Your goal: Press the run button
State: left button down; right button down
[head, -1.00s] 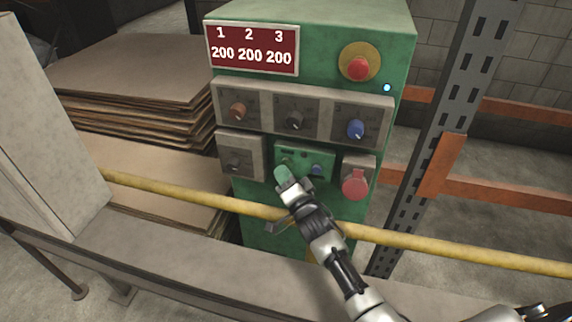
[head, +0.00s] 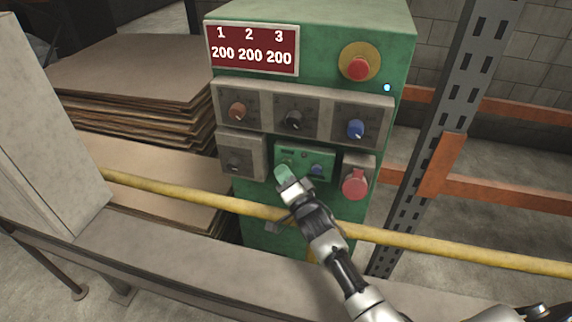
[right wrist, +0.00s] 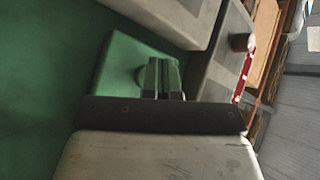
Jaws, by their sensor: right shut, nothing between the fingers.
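The green machine cabinet (head: 390,60) carries a small green button panel (head: 304,155) low on its front. No label reading "run" is legible. My left gripper is out of view.
A yellow rail (head: 420,243) crosses in front of the cabinet, under my right arm. A display (head: 252,49) reads 200 three times. Stacked sheets (head: 130,75) lie left.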

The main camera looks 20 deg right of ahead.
jog(key=shift+w+d, duration=0.2)
jog(key=shift+w, duration=0.05)
jog(key=shift+s+r, duration=0.1)
jog(key=shift+s+a+p, duration=0.25)
jog(key=shift+p, duration=0.05)
dwell(0.3)
jog(key=s+a+p, duration=0.3)
jog(key=s, duration=0.2)
jog(key=shift+a, duration=0.2)
dwell(0.8)
